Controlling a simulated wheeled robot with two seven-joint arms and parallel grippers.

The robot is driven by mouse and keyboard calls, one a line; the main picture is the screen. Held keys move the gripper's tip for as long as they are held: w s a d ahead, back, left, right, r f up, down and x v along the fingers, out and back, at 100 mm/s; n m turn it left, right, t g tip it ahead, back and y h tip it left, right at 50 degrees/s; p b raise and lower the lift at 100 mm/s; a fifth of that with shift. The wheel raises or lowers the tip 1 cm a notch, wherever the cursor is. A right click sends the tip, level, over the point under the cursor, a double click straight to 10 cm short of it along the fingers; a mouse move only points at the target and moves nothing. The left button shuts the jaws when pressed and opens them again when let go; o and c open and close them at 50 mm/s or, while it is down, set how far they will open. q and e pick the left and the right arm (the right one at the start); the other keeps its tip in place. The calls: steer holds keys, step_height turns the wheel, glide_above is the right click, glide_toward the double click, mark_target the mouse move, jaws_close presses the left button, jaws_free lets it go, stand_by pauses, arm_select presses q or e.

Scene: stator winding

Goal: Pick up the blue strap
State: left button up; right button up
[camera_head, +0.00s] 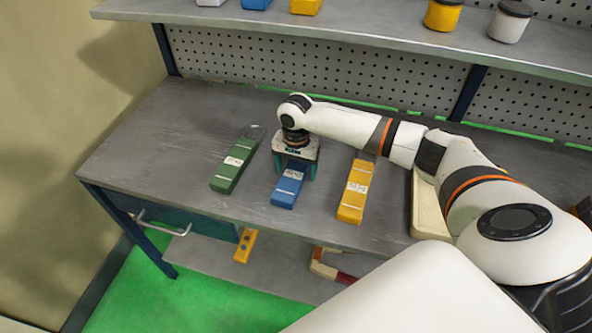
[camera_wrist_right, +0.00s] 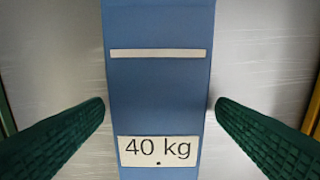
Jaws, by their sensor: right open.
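The blue strap (camera_head: 287,190) lies on the grey table between a green strap and a yellow strap. In the right wrist view the blue strap (camera_wrist_right: 160,85) fills the middle, with a white stripe and a label reading "40 kg". My right gripper (camera_head: 295,168) is above the far part of the blue strap, pointing down. The far end of the strap is hidden under the gripper. My left gripper is not in view.
The green strap (camera_head: 233,165) lies to the left and the yellow strap (camera_head: 353,195) to the right on the table (camera_head: 165,150). A shelf (camera_head: 330,28) with several containers runs above the back. The left part of the table is clear.

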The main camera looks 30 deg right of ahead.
steer(key=c, duration=1.1)
steer(key=shift+w, duration=0.1)
steer(key=shift+c, duration=1.1)
steer(key=shift+r, duration=0.15)
